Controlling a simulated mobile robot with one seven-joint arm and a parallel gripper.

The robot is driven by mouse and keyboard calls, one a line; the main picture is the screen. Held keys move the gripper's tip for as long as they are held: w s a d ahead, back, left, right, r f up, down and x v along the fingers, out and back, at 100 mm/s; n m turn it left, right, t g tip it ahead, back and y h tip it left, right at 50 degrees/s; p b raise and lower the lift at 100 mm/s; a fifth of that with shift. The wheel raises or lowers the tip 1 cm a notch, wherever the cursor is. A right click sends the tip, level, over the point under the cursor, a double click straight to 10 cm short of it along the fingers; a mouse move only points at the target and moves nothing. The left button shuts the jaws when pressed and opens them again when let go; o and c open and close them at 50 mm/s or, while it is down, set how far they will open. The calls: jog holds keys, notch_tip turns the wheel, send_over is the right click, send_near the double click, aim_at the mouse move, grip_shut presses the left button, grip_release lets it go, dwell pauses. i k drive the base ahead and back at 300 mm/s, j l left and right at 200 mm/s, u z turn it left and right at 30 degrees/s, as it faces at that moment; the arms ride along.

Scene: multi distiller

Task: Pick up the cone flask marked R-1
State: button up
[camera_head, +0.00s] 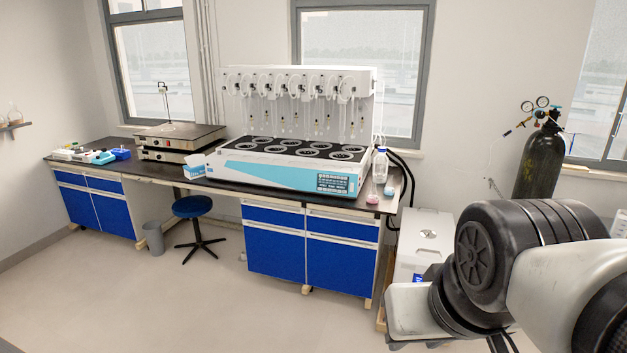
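A small clear flask with pink at its base (373,198) stands near the right front corner of the dark bench top. It looks cone-shaped, but no R-1 mark can be read at this size. A clear bottle (381,165) stands just behind it, and a small item with a light blue part (389,191) is to its right. My arm fills the lower right of the view, well in front of the bench. The fingers of my gripper do not show.
A white and teal multi-position distiller (270,172) takes up the bench left of the flask. A white box (425,232) stands on the floor right of the bench, a black gas cylinder (540,162) behind. A blue stool (192,207) is at left. The front floor is clear.

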aim_at(389, 189)
jog(key=i, duration=1.6)
jog(key=i+z, duration=0.2)
jog(key=i, duration=0.25)
jog(key=i+j+z, duration=0.2)
jog(key=i, duration=0.3)
jog(key=i+j+z, duration=0.2)
jog(key=i, duration=0.25)
jog(key=i+j+z, duration=0.4)
jog(key=i+l, duration=0.05)
jog(key=i, duration=0.05)
